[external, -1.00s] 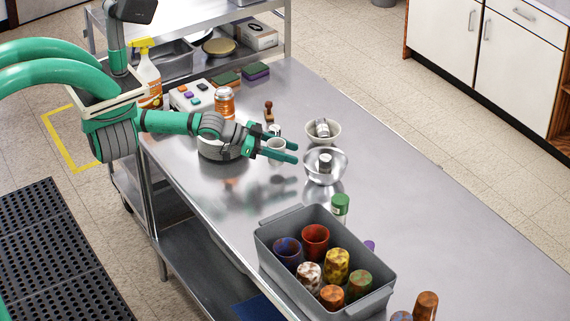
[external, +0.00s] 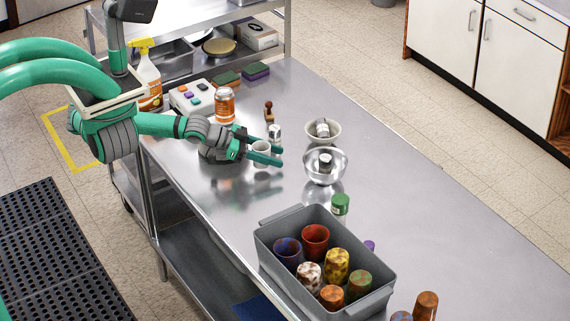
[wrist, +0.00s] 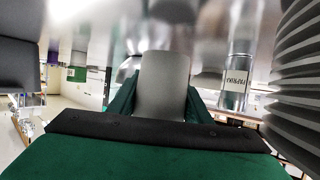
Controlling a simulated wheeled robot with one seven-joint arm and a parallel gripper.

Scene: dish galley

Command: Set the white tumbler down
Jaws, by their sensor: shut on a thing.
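The white tumbler (external: 261,147) is between the fingers of my gripper (external: 272,154), which is shut on it. In the wrist view the tumbler (wrist: 165,85) stands out pale grey between the green fingers (wrist: 160,105). It looks roughly upright, over the left part of the steel table (external: 250,190). I cannot tell whether its base touches the table top; the near finger hides its lower part.
A small labelled metal shaker (external: 275,131) stands just behind the tumbler; it also shows in the wrist view (wrist: 235,85). A steel bowl (external: 325,172) and a pale bowl (external: 334,130) are to the right. A grey bin (external: 325,255) of cups stands nearer. Bare table lies in front.

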